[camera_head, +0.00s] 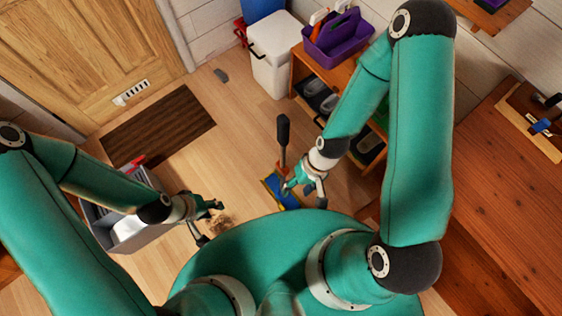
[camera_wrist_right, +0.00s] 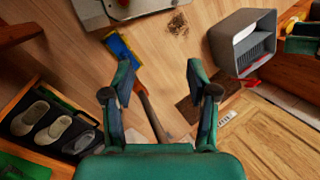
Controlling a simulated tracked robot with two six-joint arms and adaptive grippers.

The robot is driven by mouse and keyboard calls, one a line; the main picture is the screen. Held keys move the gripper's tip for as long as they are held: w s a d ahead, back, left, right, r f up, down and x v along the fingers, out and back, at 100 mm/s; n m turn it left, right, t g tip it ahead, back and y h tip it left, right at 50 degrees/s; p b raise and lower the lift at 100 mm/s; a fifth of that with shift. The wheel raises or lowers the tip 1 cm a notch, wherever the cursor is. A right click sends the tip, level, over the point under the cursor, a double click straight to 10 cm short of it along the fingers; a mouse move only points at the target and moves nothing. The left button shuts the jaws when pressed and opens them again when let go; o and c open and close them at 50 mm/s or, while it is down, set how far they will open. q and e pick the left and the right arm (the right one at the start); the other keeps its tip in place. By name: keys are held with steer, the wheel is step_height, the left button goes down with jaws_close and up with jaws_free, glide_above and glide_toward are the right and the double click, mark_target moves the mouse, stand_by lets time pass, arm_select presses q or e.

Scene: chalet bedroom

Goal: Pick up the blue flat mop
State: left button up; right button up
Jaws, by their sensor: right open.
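The blue flat mop has a blue head with a yellow edge (camera_head: 272,187) near the floor, and a handle with a dark grip (camera_head: 283,130) pointing away from me. Part of its head is hidden behind my right gripper (camera_head: 305,193). In the right wrist view, the mop head (camera_wrist_right: 119,45) is beyond the left finger, and its brownish handle (camera_wrist_right: 150,112) runs down between the fingers. The right gripper (camera_wrist_right: 160,72) is open, with no contact visible. My left gripper (camera_head: 212,223) is open and empty, left of the mop near a brown dirt pile (camera_head: 223,221).
A grey bucket (camera_head: 101,217) stands at left by a dark doormat (camera_head: 160,125) and door. A shoe shelf (camera_head: 304,62) with slippers and a purple caddy (camera_head: 338,38) stands right of the mop, beside a white bin (camera_head: 272,60). Floor between doormat and mop is clear.

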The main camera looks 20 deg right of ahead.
steer(key=w+d+r+n+g+h, duration=0.2)
steer(key=w+r, duration=0.3)
steer(key=r, duration=0.1)
step_height(320, 180, up, 19)
steer(key=n+t+h+b, duration=0.2)
steer(key=n+t, duration=0.1)
glide_above(283, 120)
step_height(283, 120, down, 11)
steer(key=shift+r, duration=0.15)
steer(key=shift+w+d+f+p, duration=0.1)
steer(key=shift+f+p, duration=0.1)
steer(key=shift+f, duration=1.15)
steer(key=shift+w+f+p, duration=0.1)
steer(key=shift+f+p, duration=0.1)
steer(key=shift+f, duration=1.1)
steer(key=shift+s, duration=0.1)
jaws_close()
